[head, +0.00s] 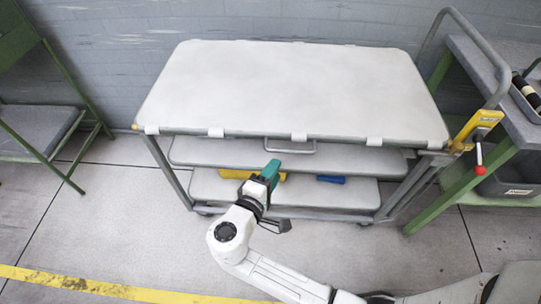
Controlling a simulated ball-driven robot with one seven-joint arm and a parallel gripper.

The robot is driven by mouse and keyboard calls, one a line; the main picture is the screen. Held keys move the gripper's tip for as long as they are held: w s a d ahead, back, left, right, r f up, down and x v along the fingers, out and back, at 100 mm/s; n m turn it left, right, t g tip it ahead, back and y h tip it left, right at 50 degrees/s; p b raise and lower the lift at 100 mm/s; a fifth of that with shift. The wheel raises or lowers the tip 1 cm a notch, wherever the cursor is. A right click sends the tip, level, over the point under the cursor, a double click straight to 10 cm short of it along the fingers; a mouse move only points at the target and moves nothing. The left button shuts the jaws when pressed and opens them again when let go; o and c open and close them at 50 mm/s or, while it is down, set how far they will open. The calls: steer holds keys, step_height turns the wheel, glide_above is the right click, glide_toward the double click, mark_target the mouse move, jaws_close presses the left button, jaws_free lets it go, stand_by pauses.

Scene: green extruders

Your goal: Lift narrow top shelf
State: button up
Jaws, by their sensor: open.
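A grey cart with stacked shelves stands against the wall in the head view. Its top shelf (285,85) is a wide pale panel with rounded corners, lying flat, with several white clips along its front edge. A metal handle (290,147) sits below the middle of that edge. My gripper (281,199) is in front of the cart, below and a little left of the handle, apart from the top shelf. The jaws are open, and nothing shows between them. My arm hides part of the lower shelves.
The middle shelf (190,152) and bottom shelf (335,194) are below; the bottom one bears a yellow item (236,174) and a blue item (331,180). A red-knobbed lever (479,158) is at the right.

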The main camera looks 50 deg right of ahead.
mark_target(289, 150)
steer(key=x, duration=1)
steer(key=shift+d, duration=0.15)
steer(key=shift+s, duration=0.1)
jaws_close()
